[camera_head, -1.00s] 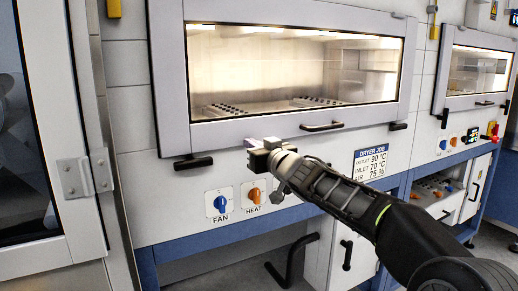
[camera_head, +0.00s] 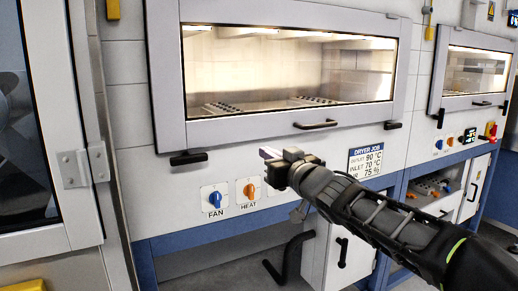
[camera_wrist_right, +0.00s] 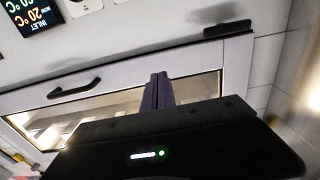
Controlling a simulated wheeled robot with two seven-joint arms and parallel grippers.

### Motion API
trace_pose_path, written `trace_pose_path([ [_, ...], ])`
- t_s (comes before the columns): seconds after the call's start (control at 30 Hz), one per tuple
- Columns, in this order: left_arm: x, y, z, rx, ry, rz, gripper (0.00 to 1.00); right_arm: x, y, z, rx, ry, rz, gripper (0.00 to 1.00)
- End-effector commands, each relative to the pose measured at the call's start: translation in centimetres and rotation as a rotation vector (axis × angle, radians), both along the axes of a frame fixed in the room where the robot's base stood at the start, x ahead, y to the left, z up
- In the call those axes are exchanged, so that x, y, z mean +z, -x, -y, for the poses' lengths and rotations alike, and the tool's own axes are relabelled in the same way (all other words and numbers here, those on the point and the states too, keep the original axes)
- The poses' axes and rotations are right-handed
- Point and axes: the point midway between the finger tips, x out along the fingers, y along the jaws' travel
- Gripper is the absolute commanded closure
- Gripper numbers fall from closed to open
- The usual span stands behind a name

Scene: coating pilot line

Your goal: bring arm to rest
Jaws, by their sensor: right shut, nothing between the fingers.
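My right gripper (camera_head: 268,153) reaches in from the lower right of the head view. It is in front of the dryer's lower panel, below the window and right of the heat knob. Its fingers are closed together and hold nothing. In the right wrist view its two fingers (camera_wrist_right: 158,92) lie side by side, pointing toward the dryer front. My left gripper is not in view.
The dryer's window frame (camera_head: 165,80) is closed, with a black handle (camera_head: 315,124). Below are a blue fan knob (camera_head: 215,199), an orange heat knob (camera_head: 249,190) and a dryer job sign (camera_head: 366,160). A second cabinet (camera_head: 473,73) stands at right, a glass door (camera_head: 85,165) at left.

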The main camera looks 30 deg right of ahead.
Motion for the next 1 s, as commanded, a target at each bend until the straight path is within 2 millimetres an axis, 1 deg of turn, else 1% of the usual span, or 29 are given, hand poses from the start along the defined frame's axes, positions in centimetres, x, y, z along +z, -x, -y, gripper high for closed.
trace_pose_path([
  [0.03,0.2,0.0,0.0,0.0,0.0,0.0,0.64,0.2,0.8,-0.1,0.001,0.0,0.001,1.0],
  [0.1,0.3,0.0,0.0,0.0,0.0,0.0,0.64,0.1,1.4,-0.1,0.001,0.001,0.0,1.0],
  [0.23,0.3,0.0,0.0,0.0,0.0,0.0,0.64,0.0,2.0,-0.1,0.001,0.001,-0.001,1.0],
  [0.77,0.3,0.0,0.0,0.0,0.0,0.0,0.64,-0.1,2.1,-0.1,0.001,0.003,-0.001,1.0],
  [0.9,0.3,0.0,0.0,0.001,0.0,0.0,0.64,0.1,2.1,-0.1,0.001,0.045,0.005,1.0],
  [0.97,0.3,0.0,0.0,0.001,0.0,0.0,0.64,-0.5,2.0,-0.5,0.006,0.047,0.005,1.0],
  [1.0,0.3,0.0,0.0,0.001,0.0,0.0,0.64,-1.5,1.8,-1.3,0.017,0.037,-0.004,1.0],
])
